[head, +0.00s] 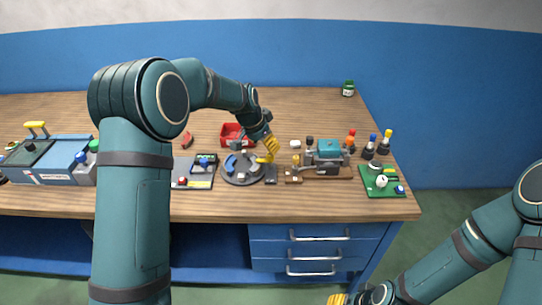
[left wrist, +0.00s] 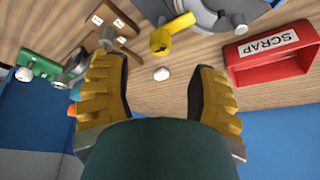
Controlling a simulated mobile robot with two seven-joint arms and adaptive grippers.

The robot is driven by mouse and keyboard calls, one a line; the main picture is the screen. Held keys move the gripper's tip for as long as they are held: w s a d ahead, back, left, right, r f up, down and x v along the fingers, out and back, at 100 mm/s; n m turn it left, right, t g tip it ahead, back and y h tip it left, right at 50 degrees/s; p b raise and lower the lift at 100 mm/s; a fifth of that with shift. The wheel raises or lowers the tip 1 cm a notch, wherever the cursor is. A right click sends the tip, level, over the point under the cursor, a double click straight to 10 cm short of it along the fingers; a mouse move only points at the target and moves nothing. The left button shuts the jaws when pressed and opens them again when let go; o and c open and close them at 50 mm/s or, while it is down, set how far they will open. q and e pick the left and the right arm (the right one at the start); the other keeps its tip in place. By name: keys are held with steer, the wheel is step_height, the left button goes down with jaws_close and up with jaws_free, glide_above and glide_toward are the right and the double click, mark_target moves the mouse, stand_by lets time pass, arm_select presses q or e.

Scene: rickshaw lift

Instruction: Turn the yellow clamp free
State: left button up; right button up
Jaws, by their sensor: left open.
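The yellow clamp (left wrist: 172,35) is a short yellow lever beside the rim of the round grey fixture (left wrist: 205,12) in the left wrist view. In the head view the clamp (head: 264,160) shows at the right side of the round grey fixture (head: 240,178), just below my fingers. My left gripper (head: 270,146) points down over the bench near it. In the left wrist view my left gripper (left wrist: 157,66) has its yellow fingers wide apart, with nothing between them; the clamp lies beyond the fingertips. My right gripper (head: 340,299) is low at the bottom edge, partly cut off.
A red SCRAP bin (left wrist: 272,55) stands close to the left gripper. A brown fixture with a teal block (head: 328,150), a green board (head: 382,182) and several upright coloured-top tools are to the right. A dark panel (head: 193,172) is left of the round fixture.

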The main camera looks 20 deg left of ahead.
mark_target(265, 161)
arm_select(q)
steer(key=b+x, duration=0.1)
steer(key=x, duration=0.5)
steer(key=shift+w+f, duration=0.2)
steer(key=shift+f, duration=0.1)
jaws_close()
